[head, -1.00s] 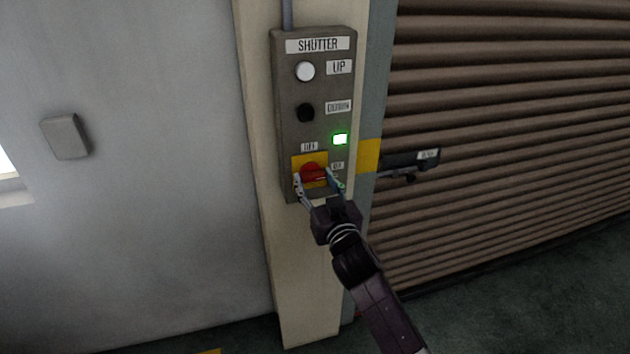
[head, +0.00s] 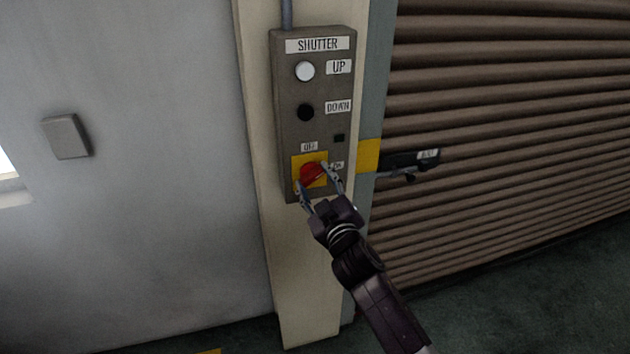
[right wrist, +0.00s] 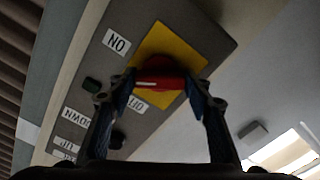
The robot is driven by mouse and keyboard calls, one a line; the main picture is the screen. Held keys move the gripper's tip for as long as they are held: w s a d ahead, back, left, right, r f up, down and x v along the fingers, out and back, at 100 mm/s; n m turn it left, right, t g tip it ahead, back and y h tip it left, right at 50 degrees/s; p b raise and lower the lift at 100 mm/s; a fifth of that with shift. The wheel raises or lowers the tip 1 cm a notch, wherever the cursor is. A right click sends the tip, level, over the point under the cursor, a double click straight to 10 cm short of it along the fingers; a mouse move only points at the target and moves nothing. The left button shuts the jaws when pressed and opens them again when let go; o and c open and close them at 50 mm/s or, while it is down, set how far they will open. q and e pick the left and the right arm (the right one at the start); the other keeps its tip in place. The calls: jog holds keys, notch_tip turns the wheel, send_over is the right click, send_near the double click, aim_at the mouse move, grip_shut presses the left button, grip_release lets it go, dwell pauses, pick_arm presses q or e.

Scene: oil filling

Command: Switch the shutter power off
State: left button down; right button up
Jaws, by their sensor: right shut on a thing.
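The shutter control box (head: 290,95) is on a pale post. It has a white UP button (head: 305,71), a black DOWN button (head: 305,112), a dark, unlit indicator lamp (head: 339,138) and a red rotary switch (head: 312,174) on a yellow plate. My right gripper (head: 318,180) is shut on the red switch handle, one finger on each side. In the right wrist view the red handle (right wrist: 160,80) lies between the fingertips, its white mark towards one end. The handle is partly covered by the fingers in the head view. My left gripper is not in view.
A brown slatted shutter (head: 500,110) is to the right, with a dark latch and handle (head: 410,162) at its edge. A small grey wall box (head: 66,136) is on the wall to the left. The space in front of the wall is clear.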

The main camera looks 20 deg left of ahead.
jog(key=n, duration=0.5)
jog(key=shift+n, duration=0.3)
jog(key=n, duration=0.5)
jog(key=shift+p, duration=0.35)
jog(key=shift+n, duration=0.4)
jog(key=o, duration=1.2)
jog(key=shift+c, duration=0.2)
jog(key=v, duration=1.2)
